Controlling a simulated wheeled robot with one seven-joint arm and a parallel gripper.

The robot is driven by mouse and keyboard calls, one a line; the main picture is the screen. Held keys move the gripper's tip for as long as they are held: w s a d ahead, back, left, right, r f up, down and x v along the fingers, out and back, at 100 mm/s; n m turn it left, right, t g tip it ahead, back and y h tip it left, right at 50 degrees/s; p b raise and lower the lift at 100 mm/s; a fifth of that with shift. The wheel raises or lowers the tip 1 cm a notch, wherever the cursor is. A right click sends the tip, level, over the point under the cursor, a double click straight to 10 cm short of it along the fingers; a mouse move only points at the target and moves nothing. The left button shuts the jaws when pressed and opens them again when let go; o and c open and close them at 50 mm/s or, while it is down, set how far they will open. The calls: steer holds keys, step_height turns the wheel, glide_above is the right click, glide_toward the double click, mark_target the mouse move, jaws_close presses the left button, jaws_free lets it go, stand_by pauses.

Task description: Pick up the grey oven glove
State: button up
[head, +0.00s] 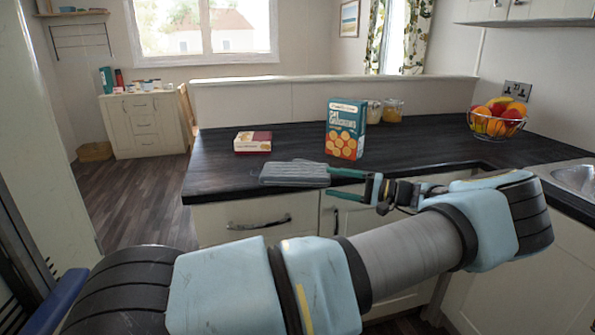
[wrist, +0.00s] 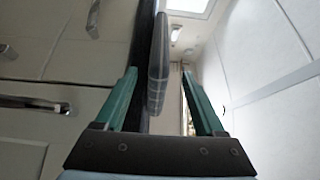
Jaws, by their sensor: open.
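The grey oven glove (head: 293,174) lies flat at the front edge of the dark worktop, in the middle of the head view. In the wrist view the glove (wrist: 158,65) shows edge-on as a thin grey slab between the two green fingers. My gripper (head: 330,181) is open at the glove's right end in the head view, one finger higher than the other. In the wrist view neither finger of my gripper (wrist: 160,85) visibly presses on the glove. I cannot tell how far the glove reaches between the fingers.
A red and cream box (head: 253,142) and a tall teal box (head: 345,129) stand behind the glove on the worktop (head: 215,167). Jars (head: 391,110) stand farther back, and a fruit basket (head: 497,120) is at the right. Cabinet fronts with handles (head: 259,222) lie below the edge.

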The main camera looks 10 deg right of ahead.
mark_target(317, 180)
steer(key=p+x, duration=0.3)
steer(key=x, duration=0.2)
steer(key=shift+s+a, duration=0.1)
steer(key=shift+a+f, duration=0.1)
steer(key=shift+a, duration=0.15)
steer(key=shift+c, duration=0.2)
jaws_close()
